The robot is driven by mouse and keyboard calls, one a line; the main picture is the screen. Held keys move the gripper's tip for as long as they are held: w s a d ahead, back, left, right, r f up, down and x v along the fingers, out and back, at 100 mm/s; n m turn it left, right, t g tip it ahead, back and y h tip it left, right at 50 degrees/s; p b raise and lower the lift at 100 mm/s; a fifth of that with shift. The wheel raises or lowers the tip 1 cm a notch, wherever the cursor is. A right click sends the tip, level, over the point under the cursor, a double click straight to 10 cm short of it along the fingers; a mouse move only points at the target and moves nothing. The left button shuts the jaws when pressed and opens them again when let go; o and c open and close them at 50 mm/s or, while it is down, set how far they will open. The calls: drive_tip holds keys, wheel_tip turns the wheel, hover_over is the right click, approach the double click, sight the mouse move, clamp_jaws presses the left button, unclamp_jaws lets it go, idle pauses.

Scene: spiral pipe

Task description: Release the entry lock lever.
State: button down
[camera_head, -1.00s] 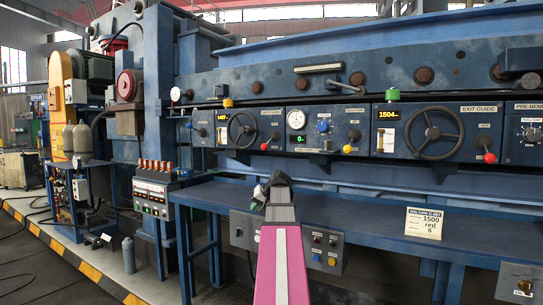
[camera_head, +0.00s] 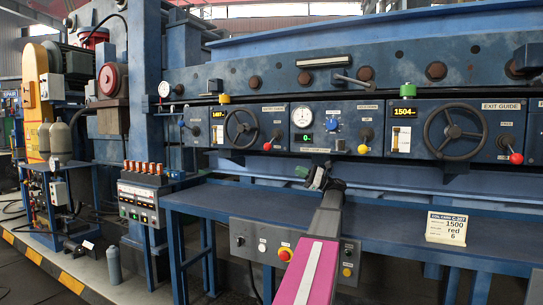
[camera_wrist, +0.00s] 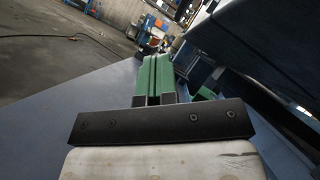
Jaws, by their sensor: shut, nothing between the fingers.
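The entry side panel carries a handwheel (camera_head: 241,128) and a short lever with a red knob (camera_head: 267,146) just right of it. I take this for the entry lock lever, though its label is too small to read. The lever hangs down and toward the right wheel side at its pivot. My gripper (camera_head: 308,173) is in front of the panel, above the blue bench, low and right of the red knob and apart from it. Its green fingers (camera_wrist: 153,78) are together and empty in the wrist view. The lever cannot be made out in the wrist view.
The blue bench (camera_head: 390,215) runs below the panels, with a sign card (camera_head: 446,228) on its right. A yellow-knob lever (camera_head: 363,148) and the exit guide handwheel (camera_head: 455,132), with another red-knob lever (camera_head: 516,158), are to the right. A button box (camera_head: 262,248) hangs below the bench.

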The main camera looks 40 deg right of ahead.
drive_tip(key=shift+d+r, duration=0.1)
drive_tip(key=s+r+x, duration=0.2)
drive_tip(key=x, duration=1)
drive_tip(key=shift+a+r, duration=0.15)
drive_tip(key=shift+a, duration=0.4)
drive_tip(key=a+r+m+t+h, duration=0.1)
drive_tip(key=r+m+t+h, duration=0.3)
drive_tip(key=m, duration=0.5)
drive_tip(key=s+a+r+m+t+h, duration=0.1)
drive_tip(key=r+m+t+h, duration=0.3)
drive_tip(key=m, duration=0.5)
drive_tip(key=shift+s+a+r+t+h, duration=0.2)
drive_tip(key=shift+a+r+t+h, duration=0.2)
drive_tip(key=shift+a+r+h, duration=0.25)
drive_tip(key=shift+d, duration=0.2)
